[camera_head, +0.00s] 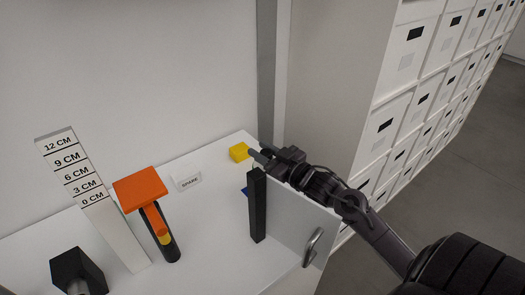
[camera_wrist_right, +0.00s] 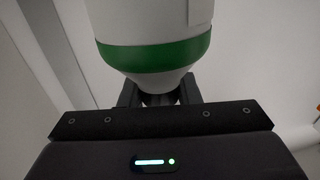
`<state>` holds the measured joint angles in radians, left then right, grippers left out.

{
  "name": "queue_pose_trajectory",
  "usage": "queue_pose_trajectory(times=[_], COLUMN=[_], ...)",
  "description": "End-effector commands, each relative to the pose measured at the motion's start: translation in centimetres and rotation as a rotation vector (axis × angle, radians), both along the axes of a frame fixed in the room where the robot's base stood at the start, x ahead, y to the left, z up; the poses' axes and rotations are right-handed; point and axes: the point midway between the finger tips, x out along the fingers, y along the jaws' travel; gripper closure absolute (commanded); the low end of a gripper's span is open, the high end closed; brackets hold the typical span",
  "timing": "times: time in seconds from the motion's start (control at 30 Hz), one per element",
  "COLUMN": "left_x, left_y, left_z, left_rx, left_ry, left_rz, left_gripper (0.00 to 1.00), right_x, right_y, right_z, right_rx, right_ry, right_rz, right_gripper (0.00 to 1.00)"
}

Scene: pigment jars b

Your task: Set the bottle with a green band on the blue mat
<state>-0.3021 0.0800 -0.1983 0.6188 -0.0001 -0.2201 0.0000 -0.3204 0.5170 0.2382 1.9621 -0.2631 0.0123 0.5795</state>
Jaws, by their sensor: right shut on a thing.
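The bottle with a green band (camera_wrist_right: 155,55) fills the top of the right wrist view. It is white, and its narrow end lies between the fingers of my right gripper (camera_wrist_right: 158,98), which is shut on it. In the head view my right gripper (camera_head: 259,154) is above the back right of the white table, behind a white upright panel. I cannot make out the bottle there. Only a small blue corner of the mat (camera_head: 245,192) shows, left of a black post; the rest is hidden. My left gripper is not in view.
The black post (camera_head: 257,205) and white panel with a handle (camera_head: 296,225) stand at the table's right. A yellow block (camera_head: 239,152) lies near my gripper. A SPARE label (camera_head: 187,182), orange-topped stand (camera_head: 140,190), height scale (camera_head: 95,205) and black holder (camera_head: 78,275) are left.

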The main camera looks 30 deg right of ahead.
Motion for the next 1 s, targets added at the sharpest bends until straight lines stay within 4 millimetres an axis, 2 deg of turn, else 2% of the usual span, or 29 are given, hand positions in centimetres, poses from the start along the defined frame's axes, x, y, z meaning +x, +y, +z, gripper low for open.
queue_pose_trajectory(times=[0.03,0.07,0.2,0.53,0.63,0.77,1.0], left_x=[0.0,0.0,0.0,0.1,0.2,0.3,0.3], left_y=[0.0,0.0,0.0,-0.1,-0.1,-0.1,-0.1], left_z=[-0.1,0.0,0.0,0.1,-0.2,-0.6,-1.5], left_rx=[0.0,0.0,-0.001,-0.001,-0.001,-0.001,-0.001], left_ry=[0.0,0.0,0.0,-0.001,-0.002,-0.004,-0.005], left_rz=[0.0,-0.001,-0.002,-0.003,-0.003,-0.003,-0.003], left_gripper=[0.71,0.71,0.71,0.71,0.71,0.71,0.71], right_x=[0.0,0.0,0.0,0.0,-0.8,-2.7,-7.3], right_y=[0.0,0.0,0.0,0.0,-0.2,-0.6,-1.7], right_z=[-0.2,-0.2,-0.1,0.2,-0.1,-0.2,-0.3], right_rx=[0.001,0.001,0.001,-0.001,0.001,0.0,0.002], right_ry=[0.0,0.0,0.001,0.0,0.002,0.004,0.005], right_rz=[0.0,0.0,0.0,0.0,-0.001,0.0,-0.002], right_gripper=[1.0,0.67,0.49,0.49,0.49,0.49,0.49])
